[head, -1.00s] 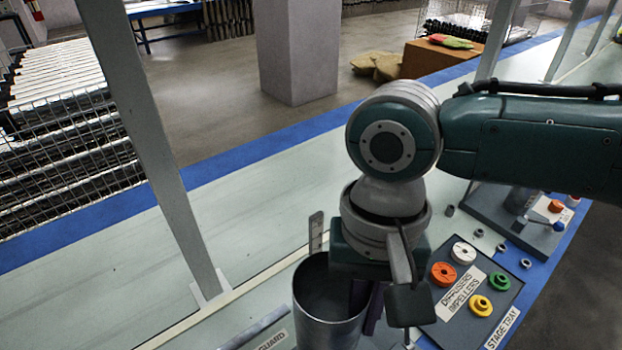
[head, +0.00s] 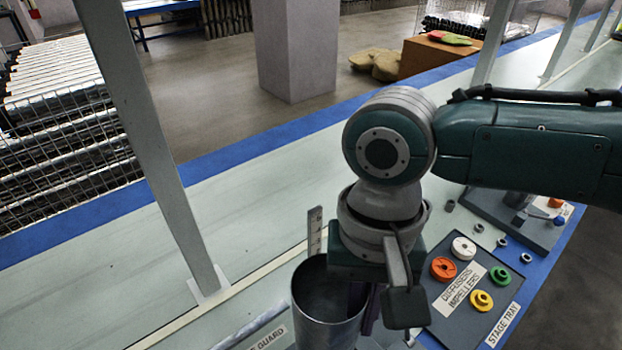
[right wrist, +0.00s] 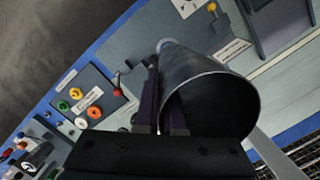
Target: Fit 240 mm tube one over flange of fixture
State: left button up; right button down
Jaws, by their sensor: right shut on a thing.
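A grey metal tube (head: 318,315) stands upright, open end up, at the bottom centre of the head view; its lower part is cut off by the frame edge. In the right wrist view the tube (right wrist: 195,66) shows its dark open mouth close to the camera. My right gripper (right wrist: 161,103) is shut on the tube's wall near the rim, one dark finger inside and one outside. In the head view the right gripper (head: 366,306) is partly hidden behind its own wrist. The fixture's flange cannot be made out in either view. My left gripper is not in view.
The stage tray (head: 437,323) with coloured rings lies right of the tube. A grey stand (head: 513,225) is behind it. A ruler-like strip (head: 315,232) rises behind the tube. A guard label (head: 268,338) lies left. A post (head: 160,150) stands farther left; bench beside it is clear.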

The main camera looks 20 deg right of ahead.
jog(key=shift+f+b, duration=0.4)
jog(key=shift+f, duration=0.25)
jog(key=shift+f+b, duration=0.65)
jog(key=shift+f, duration=0.3)
jog(key=shift+f+b, duration=0.95)
jog(key=shift+f, duration=0.45)
jog(key=shift+f+b, duration=0.5)
jog(key=shift+f, duration=0.2)
jog(key=shift+f+b, duration=0.8)
jog(key=shift+f, duration=0.3)
jog(key=shift+f+b, duration=0.75)
jog(key=shift+f, duration=0.2)
jog(key=shift+f+b, duration=0.8)
jog(key=shift+f, duration=0.3)
jog(key=shift+f+b, duration=1.15)
jog(key=shift+f, duration=0.3)
jog(key=c, duration=1)
grip_release()
